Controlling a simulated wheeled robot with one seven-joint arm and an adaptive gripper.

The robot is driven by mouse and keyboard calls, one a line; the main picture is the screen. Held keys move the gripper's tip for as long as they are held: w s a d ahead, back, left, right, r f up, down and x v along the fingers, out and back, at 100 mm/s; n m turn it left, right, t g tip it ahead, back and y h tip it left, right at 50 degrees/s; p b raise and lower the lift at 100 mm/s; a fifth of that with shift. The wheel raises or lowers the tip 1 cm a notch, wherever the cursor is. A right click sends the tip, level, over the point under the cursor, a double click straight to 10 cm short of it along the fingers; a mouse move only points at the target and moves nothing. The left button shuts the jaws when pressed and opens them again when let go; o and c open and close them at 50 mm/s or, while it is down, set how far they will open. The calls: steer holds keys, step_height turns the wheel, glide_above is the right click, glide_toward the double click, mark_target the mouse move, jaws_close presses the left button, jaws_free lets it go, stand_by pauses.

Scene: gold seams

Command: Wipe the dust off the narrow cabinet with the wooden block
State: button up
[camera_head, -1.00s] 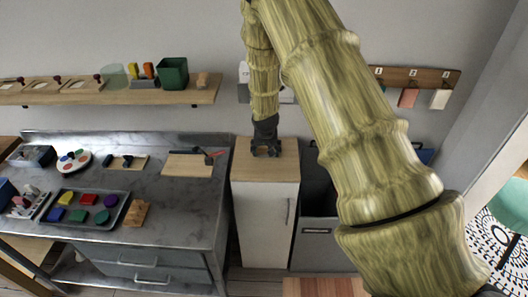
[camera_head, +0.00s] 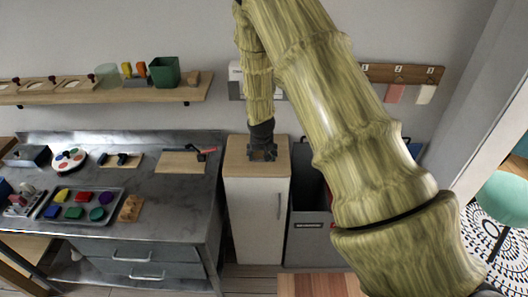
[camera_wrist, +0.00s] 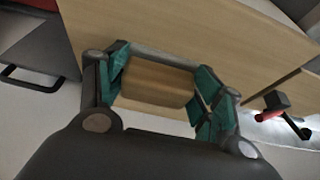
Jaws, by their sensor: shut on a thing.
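The narrow cabinet (camera_head: 254,220) has a white front with a bar handle and a light wooden top. It stands between the metal workbench and a grey bin. My gripper (camera_head: 262,155) points down at the cabinet top, near its middle. In the wrist view my gripper (camera_wrist: 160,88) is shut on the wooden block (camera_wrist: 158,80), which lies between its teal-padded fingers. The block is at or just above the pale wooden cabinet top (camera_wrist: 200,28); I cannot tell whether it touches. No dust can be made out on the visible part of the top.
The metal workbench (camera_head: 180,200) left of the cabinet carries a tray of coloured blocks (camera_head: 80,207) and boards with tools. The grey bin (camera_head: 310,235) is on the right. A wall shelf (camera_head: 120,93) with a green cup (camera_head: 166,72) hangs behind.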

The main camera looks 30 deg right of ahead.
steer(key=shift+s+a, duration=0.5)
steer(key=shift+s, duration=0.15)
step_height(320, 180, up, 3)
steer(key=shift+f+p, duration=0.2)
steer(key=shift+p, duration=0.35)
step_height(320, 180, up, 6)
steer(key=p, duration=0.3)
steer(key=shift+f, duration=0.25)
